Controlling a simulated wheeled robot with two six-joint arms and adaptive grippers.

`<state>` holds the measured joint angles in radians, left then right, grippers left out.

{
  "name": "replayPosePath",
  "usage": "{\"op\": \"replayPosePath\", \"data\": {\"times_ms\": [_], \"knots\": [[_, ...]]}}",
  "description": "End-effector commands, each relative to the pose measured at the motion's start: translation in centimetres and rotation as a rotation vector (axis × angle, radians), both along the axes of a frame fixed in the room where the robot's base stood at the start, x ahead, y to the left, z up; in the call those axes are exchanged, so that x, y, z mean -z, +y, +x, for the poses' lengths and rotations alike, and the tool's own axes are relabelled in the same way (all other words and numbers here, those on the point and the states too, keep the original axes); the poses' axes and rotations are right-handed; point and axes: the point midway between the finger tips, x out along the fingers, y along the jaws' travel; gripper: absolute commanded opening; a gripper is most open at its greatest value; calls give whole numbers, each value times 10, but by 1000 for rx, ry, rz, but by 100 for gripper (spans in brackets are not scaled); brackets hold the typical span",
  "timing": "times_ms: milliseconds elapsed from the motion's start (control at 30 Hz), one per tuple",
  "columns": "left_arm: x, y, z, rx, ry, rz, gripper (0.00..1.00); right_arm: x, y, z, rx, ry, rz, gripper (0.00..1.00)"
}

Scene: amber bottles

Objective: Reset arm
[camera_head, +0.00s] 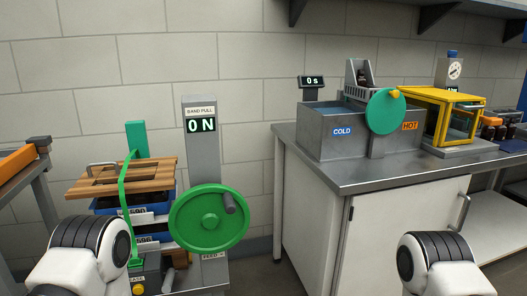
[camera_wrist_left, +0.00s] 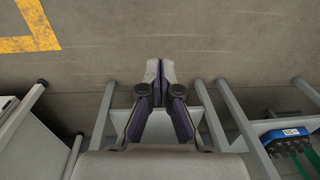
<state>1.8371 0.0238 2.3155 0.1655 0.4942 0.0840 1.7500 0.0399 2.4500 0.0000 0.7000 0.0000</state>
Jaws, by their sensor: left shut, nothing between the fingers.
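My left gripper (camera_wrist_left: 160,68) shows in the left wrist view with its fingertips together and nothing between them. It points over bare floor (camera_wrist_left: 215,45), with grey frame legs on both sides. In the head view my two arms come in at the bottom left and bottom right, but neither gripper shows there. My right gripper is in no view.
A band-pull station with a green wheel (camera_head: 209,219) and a wooden plate (camera_head: 122,177) stands at left. A steel bench (camera_head: 390,174) at right carries a cold/hot bath (camera_head: 331,136) and a yellow-framed box (camera_head: 433,98). Another bench edge (camera_head: 25,172) is at far left.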

Motion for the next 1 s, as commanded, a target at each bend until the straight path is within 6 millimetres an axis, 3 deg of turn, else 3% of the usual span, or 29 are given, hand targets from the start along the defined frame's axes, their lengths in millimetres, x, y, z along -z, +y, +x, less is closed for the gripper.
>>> {"op": "replayPosePath", "data": {"times_ms": [33, 133, 167, 200, 400, 600, 1000], "knots": [[7, -1, -28, 28, 47, -11, 0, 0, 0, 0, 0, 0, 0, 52], [2, -11, -73, 152, 81, -68, 0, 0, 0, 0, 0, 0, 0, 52], [-2, -16, -67, 215, 30, -88, 0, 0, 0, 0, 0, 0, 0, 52], [-27, -15, -59, 221, 12, -82, 0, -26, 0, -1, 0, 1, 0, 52], [-93, -15, -59, 216, 15, -80, 0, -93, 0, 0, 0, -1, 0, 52], [-143, -15, -59, 215, 15, -79, 0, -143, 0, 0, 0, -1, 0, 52], [-145, -15, -59, 215, 15, -79, 0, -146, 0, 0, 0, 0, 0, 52]]}}
